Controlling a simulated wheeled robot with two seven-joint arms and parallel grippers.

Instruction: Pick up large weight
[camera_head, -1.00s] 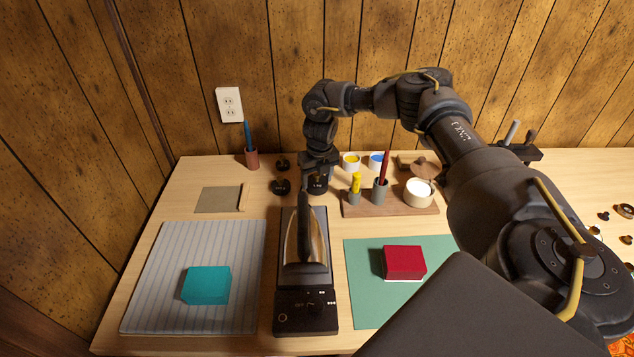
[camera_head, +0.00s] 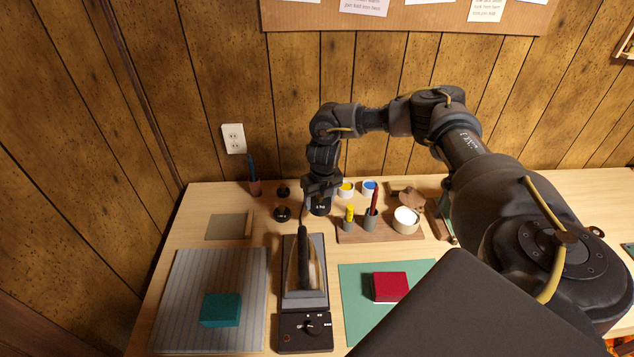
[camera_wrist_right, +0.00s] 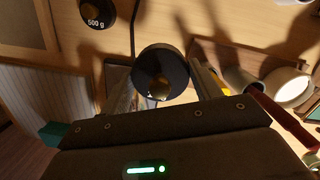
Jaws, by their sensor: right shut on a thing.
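The large weight (camera_head: 320,207) is a black knobbed cylinder with a pale label, behind the iron in the head view. My right gripper (camera_head: 321,188) reaches down from above and is shut on its knob. In the right wrist view the round black weight (camera_wrist_right: 150,67) sits between the fingers of my gripper (camera_wrist_right: 160,85). I cannot tell whether its base is clear of the table. A medium weight (camera_head: 282,213) marked 500 g (camera_wrist_right: 96,18) and a small weight (camera_head: 283,191) stand to its left. My left gripper is not in view.
An iron (camera_head: 304,262) on its stand is just in front. A wooden rack (camera_head: 380,231) with a yellow stick, a red stick and a white pot is close on the right. Blue and yellow paint pots stand behind. A teal block (camera_head: 220,310) and red block (camera_head: 390,287) lie on mats.

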